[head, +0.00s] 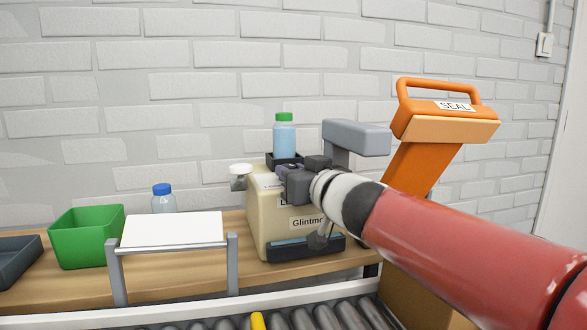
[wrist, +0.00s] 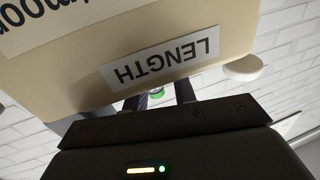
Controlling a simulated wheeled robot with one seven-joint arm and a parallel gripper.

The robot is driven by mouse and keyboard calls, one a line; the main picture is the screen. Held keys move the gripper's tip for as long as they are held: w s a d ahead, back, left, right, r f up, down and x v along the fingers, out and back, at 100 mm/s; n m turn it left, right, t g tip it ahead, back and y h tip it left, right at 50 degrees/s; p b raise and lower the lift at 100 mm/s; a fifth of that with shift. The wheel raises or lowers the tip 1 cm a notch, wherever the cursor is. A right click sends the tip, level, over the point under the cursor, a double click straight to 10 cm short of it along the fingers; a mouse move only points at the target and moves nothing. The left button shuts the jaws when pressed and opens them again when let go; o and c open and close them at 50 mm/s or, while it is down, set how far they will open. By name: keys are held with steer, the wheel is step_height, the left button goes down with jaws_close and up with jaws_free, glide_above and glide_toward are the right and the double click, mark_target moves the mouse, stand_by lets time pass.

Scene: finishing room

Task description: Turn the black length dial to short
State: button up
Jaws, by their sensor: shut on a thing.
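The cream machine (head: 268,215), labelled "Glintmo…", stands on the wooden bench. In the wrist view, its face (wrist: 60,75) fills the upper part, with an upside-down "LENGTH" label (wrist: 160,62). My gripper (head: 284,172) is at the machine's upper front, by that label, and its fingers (wrist: 160,95) also show in the wrist view. The fingers are shut on the black length dial, which is mostly hidden between them. Its pointer and setting cannot be made out.
A bottle with a green cap (head: 284,135) stands on top of the machine. An orange sealer (head: 430,140) is to the right. A white-topped stand (head: 172,229), a green bin (head: 85,238) and a blue-capped bottle (head: 163,200) are left. A roller conveyor (head: 325,316) runs in front.

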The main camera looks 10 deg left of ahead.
stand_by(0.3)
steer(key=o, duration=1)
steer(key=shift+d, duration=0.1)
steer(key=v, duration=0.7)
steer(key=shift+s+d, duration=0.25)
steer(key=shift+s, duration=0.1)
